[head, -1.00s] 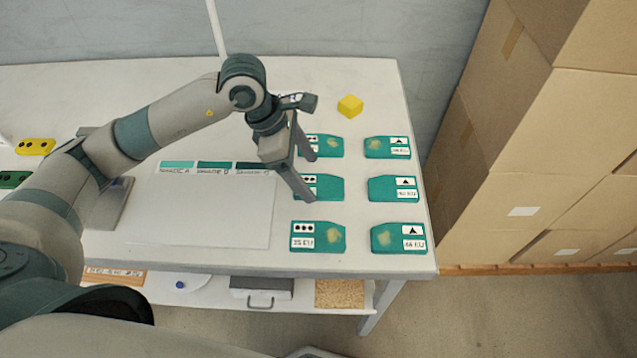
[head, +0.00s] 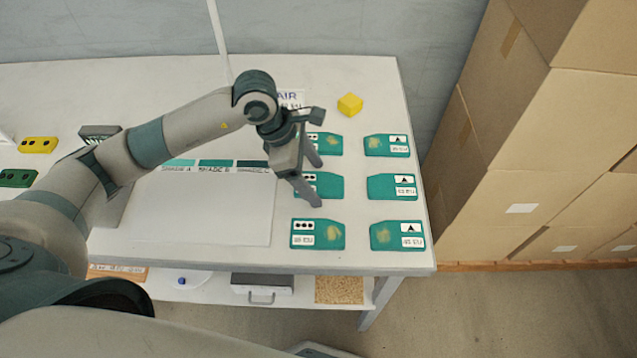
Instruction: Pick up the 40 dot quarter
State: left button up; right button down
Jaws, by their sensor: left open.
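Several teal quarters lie on the table in two columns. The left column carries dot labels: a back one (head: 332,146), a middle one (head: 331,186) and a front one (head: 318,234). The size numbers are too blurred to read now, and the middle one's number is partly hidden by my gripper. My left gripper (head: 314,181) is open and points down at the left end of the middle dot quarter, its fingers apart. Whether the fingers touch it I cannot tell. My right gripper is out of view.
The right column holds triangle-label quarters: back (head: 386,146), middle (head: 392,188) and front (head: 397,236). A yellow cube (head: 350,104) stands behind them. A white sheet (head: 205,210) with teal shade swatches lies to the left. Cardboard boxes (head: 545,150) stand right of the table.

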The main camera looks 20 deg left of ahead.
aim_at(317, 183)
pick_arm(q)
jog(key=shift+f, duration=0.15)
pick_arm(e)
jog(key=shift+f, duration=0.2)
pick_arm(q)
jog(key=c, duration=1.1)
jog(key=shift+c, duration=0.2)
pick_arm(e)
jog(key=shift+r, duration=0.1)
